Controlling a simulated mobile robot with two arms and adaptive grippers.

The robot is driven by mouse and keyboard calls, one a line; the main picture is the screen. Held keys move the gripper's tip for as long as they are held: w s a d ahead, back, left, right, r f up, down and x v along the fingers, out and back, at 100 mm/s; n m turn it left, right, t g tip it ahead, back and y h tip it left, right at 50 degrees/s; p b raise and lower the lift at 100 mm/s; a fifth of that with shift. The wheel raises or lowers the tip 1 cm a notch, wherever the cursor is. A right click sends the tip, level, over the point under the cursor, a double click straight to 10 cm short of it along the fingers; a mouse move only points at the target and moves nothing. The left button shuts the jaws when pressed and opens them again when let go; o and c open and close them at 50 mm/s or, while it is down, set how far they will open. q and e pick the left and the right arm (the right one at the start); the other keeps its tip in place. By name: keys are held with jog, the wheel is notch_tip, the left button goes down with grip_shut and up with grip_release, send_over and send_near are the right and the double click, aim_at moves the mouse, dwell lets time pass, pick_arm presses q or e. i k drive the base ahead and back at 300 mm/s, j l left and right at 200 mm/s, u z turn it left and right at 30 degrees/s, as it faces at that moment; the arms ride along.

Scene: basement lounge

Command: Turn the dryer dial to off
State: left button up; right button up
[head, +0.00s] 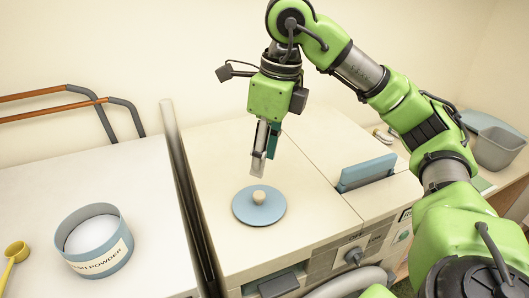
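A dark grey knob (353,256) sits on the front panel of the cream machine (225,160), low in the head view. It looks like a dial, but its setting is too small to read. A round blue disc with a cream knob (259,205) lies on top of the machine; I cannot tell whether it is a dial or a lid. My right gripper (258,168) points down above and just behind this disc, apart from it. Its fingers are seen side-on and nothing shows between them, so their opening is unclear. My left gripper is out of view.
A round tub marked "POWDER" (93,255) and a yellow scoop (14,254) are on the white top at left. A blue upright flap (367,172) stands on the machine's right part. A grey bin (497,148) is at far right. A wall closes the back.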

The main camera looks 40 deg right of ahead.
aim_at(355, 256)
jog(key=k, duration=1.5)
